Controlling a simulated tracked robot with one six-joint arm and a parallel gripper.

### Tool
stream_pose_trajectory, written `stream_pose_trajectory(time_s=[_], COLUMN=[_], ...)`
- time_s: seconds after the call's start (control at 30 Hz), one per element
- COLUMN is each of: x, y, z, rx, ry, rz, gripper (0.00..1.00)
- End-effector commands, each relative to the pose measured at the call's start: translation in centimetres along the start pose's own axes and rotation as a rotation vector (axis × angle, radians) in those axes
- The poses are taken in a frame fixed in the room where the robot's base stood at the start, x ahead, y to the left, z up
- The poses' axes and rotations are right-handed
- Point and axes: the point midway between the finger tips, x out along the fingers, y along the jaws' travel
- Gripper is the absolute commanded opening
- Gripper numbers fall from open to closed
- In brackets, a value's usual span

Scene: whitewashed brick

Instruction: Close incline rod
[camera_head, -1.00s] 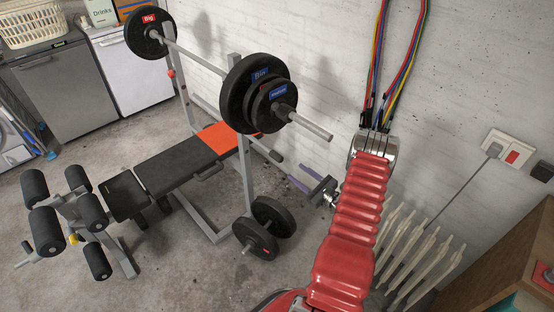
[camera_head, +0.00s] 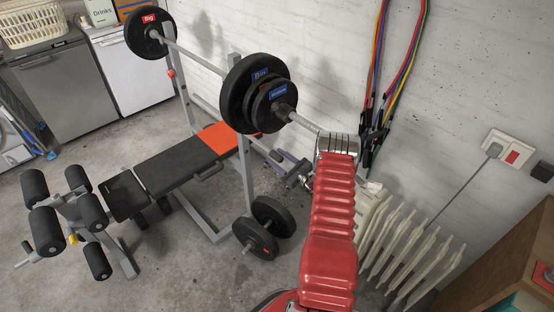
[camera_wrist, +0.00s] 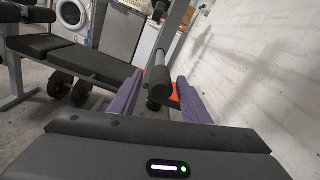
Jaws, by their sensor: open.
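The incline rod (camera_head: 264,148) is a thin grey bar with a black end, sticking out from the bench's right upright in the head view. In the wrist view its black end (camera_wrist: 158,82) points toward the camera, between the two purple fingers. My gripper (camera_head: 286,160) is open at the rod's end in the head view, and its fingers also show in the wrist view (camera_wrist: 158,92). The fingers stand on either side of the rod with gaps visible. The weight bench (camera_head: 178,163) has a black seat and an orange-ended backrest.
Weight plates (camera_head: 262,228) are stored low on the frame. A white radiator (camera_head: 405,245) and the brick wall (camera_head: 470,90) lie to the right, with hanging cables (camera_head: 390,90).

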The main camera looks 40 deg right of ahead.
Motion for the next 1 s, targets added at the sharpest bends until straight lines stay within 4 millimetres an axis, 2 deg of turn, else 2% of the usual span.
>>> stream_pose_trajectory(time_s=[0.27, 0.87, 1.0], x=[0.13, 0.13, 0.13], y=[0.02, 0.06, 0.07], z=[-0.01, -0.01, 0.0], rx=[0.001, 0.001, 0.001], ry=[0.0, 0.0, 0.0], rz=[0.0, 0.001, 0.001], gripper=[0.43, 0.01, 0.0])
